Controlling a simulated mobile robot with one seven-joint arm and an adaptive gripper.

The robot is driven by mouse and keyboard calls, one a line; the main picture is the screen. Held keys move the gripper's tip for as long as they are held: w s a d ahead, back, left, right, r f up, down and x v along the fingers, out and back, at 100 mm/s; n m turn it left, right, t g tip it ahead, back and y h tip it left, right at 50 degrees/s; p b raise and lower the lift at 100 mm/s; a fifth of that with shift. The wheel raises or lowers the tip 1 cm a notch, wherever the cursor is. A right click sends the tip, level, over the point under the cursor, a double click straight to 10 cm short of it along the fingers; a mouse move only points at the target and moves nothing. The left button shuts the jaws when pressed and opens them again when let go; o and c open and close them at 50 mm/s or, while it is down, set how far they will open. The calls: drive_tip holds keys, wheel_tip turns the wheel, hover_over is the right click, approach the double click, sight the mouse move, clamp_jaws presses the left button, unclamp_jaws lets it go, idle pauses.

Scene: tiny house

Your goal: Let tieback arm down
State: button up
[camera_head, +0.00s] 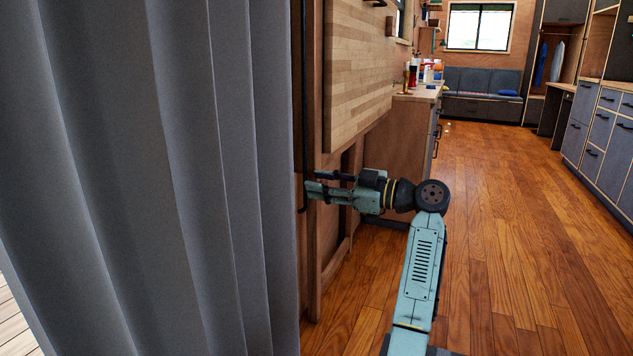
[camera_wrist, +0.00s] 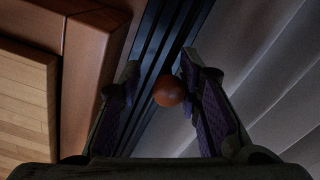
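A thin dark upright bar (camera_head: 304,100) runs along the wall edge beside the grey curtain (camera_head: 150,150); it may be the tieback arm, but I cannot tell for sure. My gripper (camera_head: 314,182) reaches left towards this bar, its fingertips near the bar's lower part. In the wrist view, a reddish-brown ball knob (camera_wrist: 168,91) shows between the two fingers of my gripper (camera_wrist: 159,78). The fingers are apart, with a clear gap on the knob's left. The right finger looks close to the knob; I cannot tell whether it touches. A dark grooved strip (camera_wrist: 150,60) lies behind the knob.
A wooden wall panel (camera_head: 358,70) and frame stand just behind my gripper. A counter (camera_head: 415,95) with bottles is further back. Drawers (camera_head: 600,135) line the right side, and a grey bench (camera_head: 480,82) is at the far end. The wooden floor (camera_head: 500,240) is clear.

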drive_tip(key=v, duration=1)
drive_tip(key=shift+s+d+r, duration=0.2)
drive_tip(key=shift+d+r, duration=0.05)
drive_tip(key=shift+d, duration=0.1)
